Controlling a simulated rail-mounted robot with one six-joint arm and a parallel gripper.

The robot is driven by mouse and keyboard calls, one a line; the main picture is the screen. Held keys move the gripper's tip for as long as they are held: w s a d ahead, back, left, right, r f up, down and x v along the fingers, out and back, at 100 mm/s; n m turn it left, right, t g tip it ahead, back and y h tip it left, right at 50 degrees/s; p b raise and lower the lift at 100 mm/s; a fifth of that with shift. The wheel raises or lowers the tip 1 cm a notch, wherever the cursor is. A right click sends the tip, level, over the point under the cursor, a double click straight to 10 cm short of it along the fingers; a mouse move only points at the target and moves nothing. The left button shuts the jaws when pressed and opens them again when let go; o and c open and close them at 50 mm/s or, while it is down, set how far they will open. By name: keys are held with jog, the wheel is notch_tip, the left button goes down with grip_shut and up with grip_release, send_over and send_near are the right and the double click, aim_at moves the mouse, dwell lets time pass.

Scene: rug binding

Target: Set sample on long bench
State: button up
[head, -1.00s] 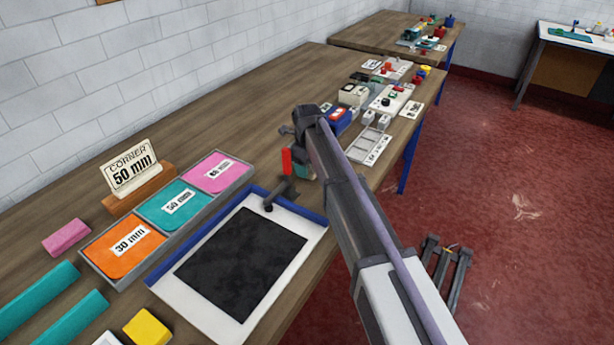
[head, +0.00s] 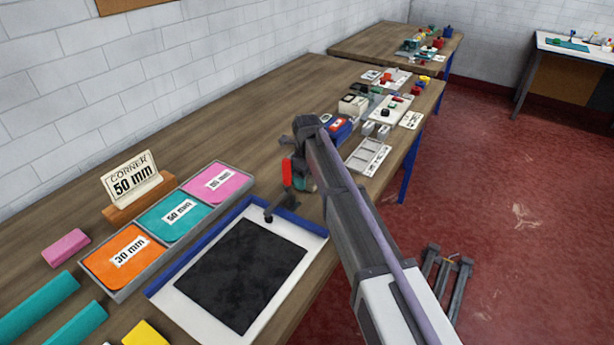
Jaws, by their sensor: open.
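Three corner samples lie in a grey divided tray (head: 113,292) on the long bench (head: 215,140): orange marked 30 mm (head: 122,254), teal marked 50 mm (head: 172,216) and pink (head: 216,182), its label too small to read surely. A card reading CORNER 50 mm (head: 132,179) stands in a wooden holder behind them. My arm reaches in from the lower right. My gripper (head: 274,208) is open above the far edge of a white and blue tray with a dark panel (head: 240,275), apart from the samples. Its fingers are small and partly hidden.
A pink block (head: 66,246), teal rolls (head: 40,306) and a yellow block (head: 145,333) lie at the near left. A pale slotted holder (head: 368,157) and several small items crowd the bench beyond my arm. A second bench (head: 375,40) stands farther back. Red floor is open at right.

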aim_at(308, 180)
notch_tip(308, 180, up, 12)
jog(key=p, duration=1)
jog(key=shift+f+p, duration=0.15)
jog(key=shift+p, duration=0.2)
jog(key=s+d+n, duration=1.1)
jog(key=s, duration=0.3)
jog(key=s+d+n, duration=1.1)
jog(key=s+n, duration=0.1)
jog(key=s, duration=0.3)
jog(key=shift+s+d+n, duration=0.25)
jog(key=shift+d+n, duration=0.05)
